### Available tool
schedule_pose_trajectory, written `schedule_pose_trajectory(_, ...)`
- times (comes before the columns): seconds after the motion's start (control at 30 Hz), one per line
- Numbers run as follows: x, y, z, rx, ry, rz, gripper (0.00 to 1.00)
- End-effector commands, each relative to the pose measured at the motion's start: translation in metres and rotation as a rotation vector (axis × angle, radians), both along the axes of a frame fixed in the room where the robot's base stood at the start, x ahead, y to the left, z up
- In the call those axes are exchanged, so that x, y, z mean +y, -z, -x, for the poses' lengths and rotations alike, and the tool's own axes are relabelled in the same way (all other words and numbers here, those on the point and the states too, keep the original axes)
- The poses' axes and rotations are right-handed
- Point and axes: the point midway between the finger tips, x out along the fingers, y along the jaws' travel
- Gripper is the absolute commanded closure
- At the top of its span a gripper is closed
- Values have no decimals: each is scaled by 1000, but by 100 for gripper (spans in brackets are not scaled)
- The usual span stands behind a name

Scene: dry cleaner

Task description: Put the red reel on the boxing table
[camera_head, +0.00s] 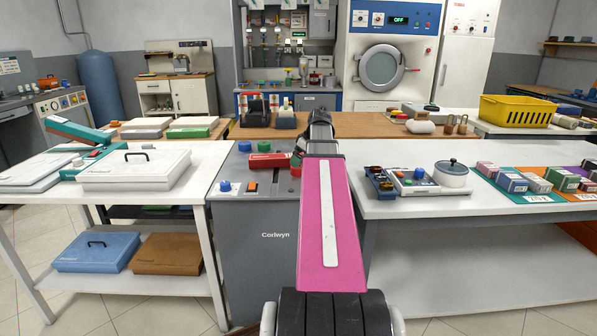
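My pink arm reaches forward from the bottom centre, and its dark far end (320,122) is over the edge of the grey cabinet. My fingers are too small and overlapped to show whether they are open or shut. A red bar-shaped item (268,160) lies on the grey cabinet top, left of my arm. A small round red piece (296,171) shows beside it, partly behind my arm. I cannot tell whether either is the red reel. No table is clearly marked as the boxing table; the right white table (430,207) bears small boxes on coloured mats.
The grey cabinet (265,270) carries blue, green and orange controls. The left white table (200,158) holds flat cases and a teal device. A wooden counter (370,122) runs behind. A pot (451,174) and a yellow basket (516,111) stand at right.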

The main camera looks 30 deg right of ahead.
Motion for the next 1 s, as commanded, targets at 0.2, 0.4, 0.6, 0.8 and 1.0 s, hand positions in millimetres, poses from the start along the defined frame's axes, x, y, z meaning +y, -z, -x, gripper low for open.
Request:
schedule_pose_trajectory(0.2,4,21,-6,2,1,-1,3)
schedule_pose_trajectory(0.4,9,43,-15,1,0,0,3)
schedule_pose_trajectory(0.6,9,46,-16,0,0,1,3)
schedule_pose_trajectory(0.8,9,45,-16,0,0,0,45)
schedule_pose_trajectory(1.0,9,45,-16,0,1,0,61)
